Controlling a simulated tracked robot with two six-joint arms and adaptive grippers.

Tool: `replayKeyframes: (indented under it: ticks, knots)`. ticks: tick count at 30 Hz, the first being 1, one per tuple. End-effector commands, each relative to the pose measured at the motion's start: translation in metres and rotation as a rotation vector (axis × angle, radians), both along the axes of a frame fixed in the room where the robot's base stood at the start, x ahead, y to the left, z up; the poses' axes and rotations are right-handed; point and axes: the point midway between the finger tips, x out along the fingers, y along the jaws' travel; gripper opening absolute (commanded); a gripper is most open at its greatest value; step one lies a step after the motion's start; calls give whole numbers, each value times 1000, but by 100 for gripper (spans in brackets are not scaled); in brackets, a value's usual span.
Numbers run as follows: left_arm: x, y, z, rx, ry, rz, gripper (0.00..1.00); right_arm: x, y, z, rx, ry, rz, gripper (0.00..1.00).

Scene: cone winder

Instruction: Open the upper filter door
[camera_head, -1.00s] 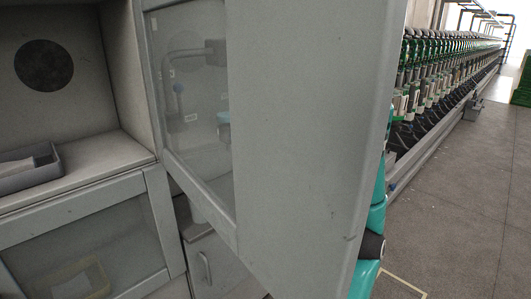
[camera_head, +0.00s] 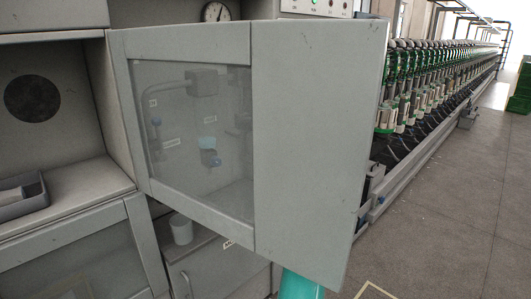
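The upper filter door (camera_head: 183,208) is a grey frame with a clear window. It stands swung out to the right of the open upper compartment (camera_head: 80,178), with its left edge by the compartment's right wall. A dark round disc (camera_head: 32,98) shows on the compartment's back wall. A plain grey panel (camera_head: 310,130) covers the door's right side; I cannot tell whether it is part of the door. A teal link of my arm shows below this panel. Neither gripper is in view; anything behind the panel is hidden.
A grey tray (camera_head: 22,205) sits in the compartment. A lower windowed door (camera_head: 75,262) is shut beneath. Pipes and a blue knob show through the upper window. A white cup (camera_head: 181,229) stands behind the door. Winding units (camera_head: 420,100) line the right; the floor (camera_head: 440,220) there is clear.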

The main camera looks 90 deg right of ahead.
Motion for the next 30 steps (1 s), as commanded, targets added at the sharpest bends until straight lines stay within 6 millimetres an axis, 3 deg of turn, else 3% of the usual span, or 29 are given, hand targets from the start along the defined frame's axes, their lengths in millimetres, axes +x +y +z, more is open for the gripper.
replayKeyframes:
  ticks: [8, 9, 14, 30]
  knots:
    - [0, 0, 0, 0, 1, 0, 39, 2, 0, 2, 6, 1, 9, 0]
    - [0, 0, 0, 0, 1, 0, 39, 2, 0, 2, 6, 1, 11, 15]
    - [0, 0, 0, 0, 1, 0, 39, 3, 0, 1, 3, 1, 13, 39]
    - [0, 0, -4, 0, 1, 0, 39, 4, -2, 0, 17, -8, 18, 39]
